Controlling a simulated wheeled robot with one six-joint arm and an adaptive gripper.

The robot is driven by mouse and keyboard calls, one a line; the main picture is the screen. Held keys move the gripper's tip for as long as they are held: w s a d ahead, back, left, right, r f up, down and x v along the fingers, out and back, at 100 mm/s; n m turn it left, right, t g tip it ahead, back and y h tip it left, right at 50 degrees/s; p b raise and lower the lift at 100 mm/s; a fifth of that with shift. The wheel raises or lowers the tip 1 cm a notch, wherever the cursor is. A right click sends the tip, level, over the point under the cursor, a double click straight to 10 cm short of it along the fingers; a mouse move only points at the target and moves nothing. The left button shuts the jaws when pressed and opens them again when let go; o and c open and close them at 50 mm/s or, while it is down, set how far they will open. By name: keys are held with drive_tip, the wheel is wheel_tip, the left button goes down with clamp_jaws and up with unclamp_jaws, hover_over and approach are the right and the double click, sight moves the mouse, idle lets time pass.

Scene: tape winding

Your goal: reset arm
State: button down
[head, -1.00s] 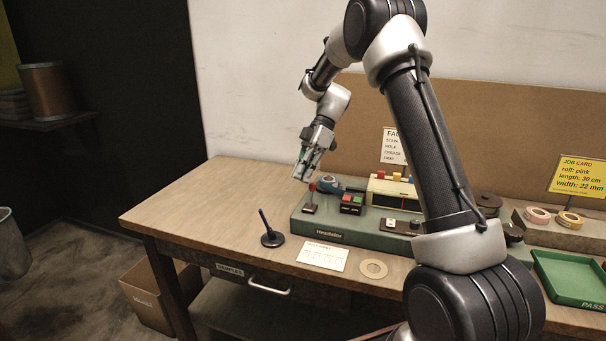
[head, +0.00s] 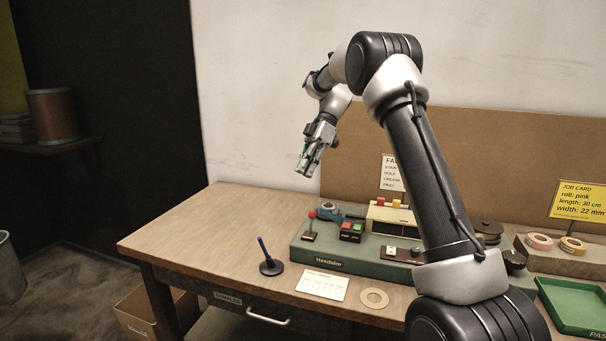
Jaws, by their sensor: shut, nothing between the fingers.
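My gripper (head: 307,166) is shut and empty. It hangs in the air above the back of the wooden table (head: 190,225), with its fingers pointing down and slightly left. It is above the left end of the green winding machine (head: 345,262) and apart from it. The machine carries a lever with a red knob (head: 311,214), a box with a red and a green button (head: 351,231), and a cream block with coloured buttons on top. My arm crosses in front of the machine's right part and hides some of it.
A green tray (head: 575,305), tape rolls (head: 540,241) and a yellow job card (head: 578,201) are at the right. The table's left part is clear.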

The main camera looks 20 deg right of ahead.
idle(0.3)
drive_tip(key=s+d+f+m+t+h, duration=0.15)
drive_tip(key=s+d+f+m, duration=0.3)
drive_tip(key=m, duration=0.75)
drive_tip(key=s+d+r+m+t+h, duration=0.1)
drive_tip(key=s+r+m+t, duration=0.1)
drive_tip(key=s, duration=0.9)
drive_tip(key=s+d+r+m+t+h, duration=0.2)
drive_tip(key=s+r, duration=0.1)
drive_tip(key=s, duration=0.8)
drive_tip(key=s+d+r+m+t+h, duration=0.2)
drive_tip(key=s+r+m+t, duration=0.1)
drive_tip(key=s, duration=0.8)
drive_tip(key=shift+r, duration=0.15)
